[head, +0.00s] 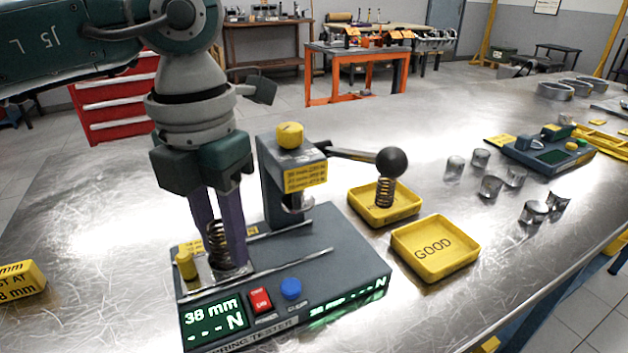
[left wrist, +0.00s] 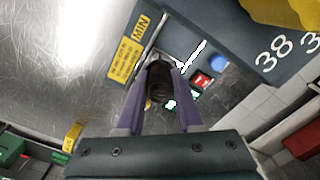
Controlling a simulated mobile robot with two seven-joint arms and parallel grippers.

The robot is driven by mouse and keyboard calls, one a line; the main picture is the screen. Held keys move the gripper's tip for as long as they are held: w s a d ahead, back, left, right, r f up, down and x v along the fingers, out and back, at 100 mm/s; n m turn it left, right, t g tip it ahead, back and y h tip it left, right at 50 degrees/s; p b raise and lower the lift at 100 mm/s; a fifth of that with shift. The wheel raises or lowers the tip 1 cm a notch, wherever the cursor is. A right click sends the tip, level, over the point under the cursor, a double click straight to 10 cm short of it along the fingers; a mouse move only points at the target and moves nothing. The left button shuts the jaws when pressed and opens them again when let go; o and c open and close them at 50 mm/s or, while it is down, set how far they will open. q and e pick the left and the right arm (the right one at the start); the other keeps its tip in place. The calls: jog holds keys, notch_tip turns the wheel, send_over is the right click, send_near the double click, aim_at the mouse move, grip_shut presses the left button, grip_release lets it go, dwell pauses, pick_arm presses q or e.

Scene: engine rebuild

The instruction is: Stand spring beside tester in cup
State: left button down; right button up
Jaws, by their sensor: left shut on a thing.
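My left gripper (head: 222,240) points down with its purple fingers closed on a dark coil spring (head: 217,240). The spring is upright over the left end of the spring tester (head: 325,262), close above or on a metal surface there; I cannot tell whether its lower end touches. In the left wrist view the spring (left wrist: 158,82) sits between the fingertips. The tester has a yellow-knobbed post, a black-ball lever and a display reading 38 mm with dashes for N. I cannot clearly make out a cup under the spring. My right gripper is not in view.
A second spring (head: 385,192) stands in a yellow tray (head: 408,211) right of the tester. An empty yellow GOOD tray (head: 460,262) is in front of it. Several metal cylinders (head: 490,186) stand farther right. A yellow sign (head: 20,283) lies at the left edge.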

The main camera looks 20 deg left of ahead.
pick_arm(q)
jog(key=c, duration=0.7)
grip_release()
jog(key=shift+s+a+f, duration=0.1)
jog(key=shift+a+f, duration=0.05)
jog(key=shift+f, duration=0.1)
jog(key=shift+o, duration=1.1)
jog(key=shift+f, duration=0.1)
jog(key=shift+a, duration=0.1)
notch_tip(320, 180, up, 11)
jog(key=shift+d+f, duration=0.2)
jog(key=shift+d, duration=0.1)
